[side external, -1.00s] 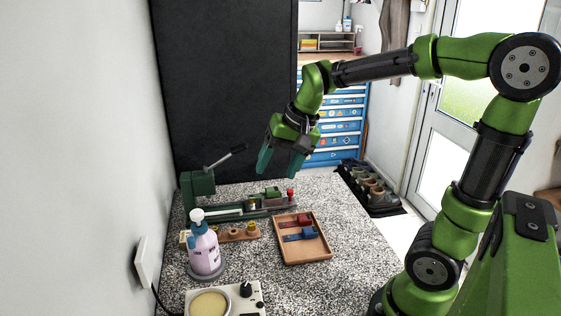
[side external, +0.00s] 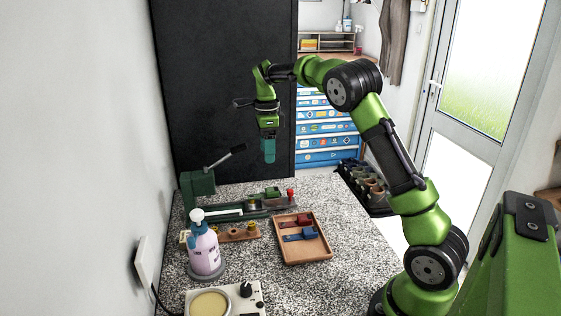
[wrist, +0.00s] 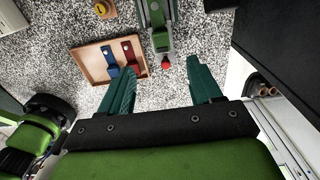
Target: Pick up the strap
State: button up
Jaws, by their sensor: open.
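A shallow tan tray (side external: 291,259) lies on the speckled worktop. It holds a blue strap (side external: 296,238) and a dark red strap (side external: 295,223), side by side and apart. In the wrist view the tray (wrist: 88,63), the blue strap (wrist: 112,70) and the red strap (wrist: 130,55) are left of and partly beyond the fingers. My gripper (side external: 268,160) hangs pointing down, well above the worktop, behind the tray. In the wrist view my gripper (wrist: 163,68) has its fingers spread with nothing between them.
A green bench tool (side external: 265,205) with a lever and a red knob stands behind the tray. A pump bottle (side external: 205,252), a wooden holder (side external: 238,235) and a dial device (side external: 245,295) stand left. Bare worktop (side external: 345,275) lies right and in front of the tray.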

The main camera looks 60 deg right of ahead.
send_over(270, 189)
jog(key=f, duration=0.7)
jog(key=shift+w+a+f, duration=0.1)
jog(key=shift+a+f, duration=0.05)
jog(key=shift+a, duration=0.15)
jog(key=shift+d+f, duration=0.2)
jog(key=shift+f, duration=2.55)
grip_shut()
jog(key=shift+r, duration=0.1)
